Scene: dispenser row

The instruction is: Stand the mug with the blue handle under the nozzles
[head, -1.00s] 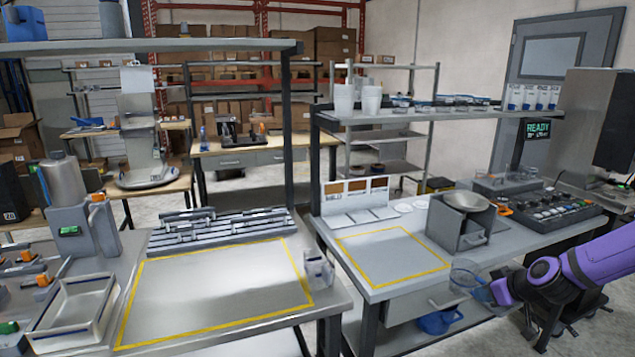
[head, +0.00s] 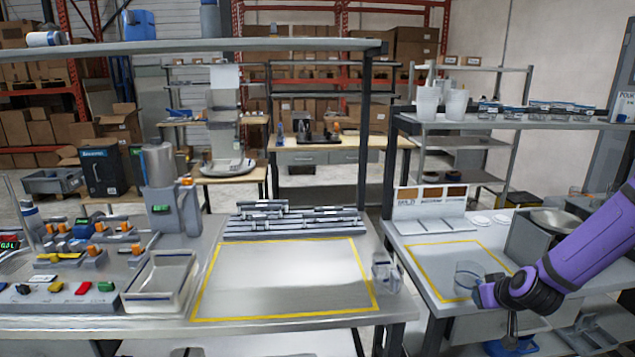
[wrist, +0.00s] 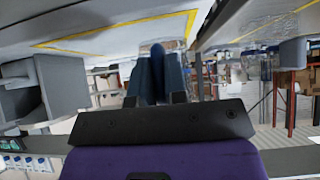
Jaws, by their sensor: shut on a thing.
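My gripper (head: 484,294) is shut at the right of the head view, at the end of my purple arm. The mug's clear body is hard to make out there. I cannot make out the nozzles in either view now.
A second clear vessel (head: 386,273) stands at the left bench's right corner. The left yellow-outlined area (head: 285,278) is bare. A gap separates the two benches.

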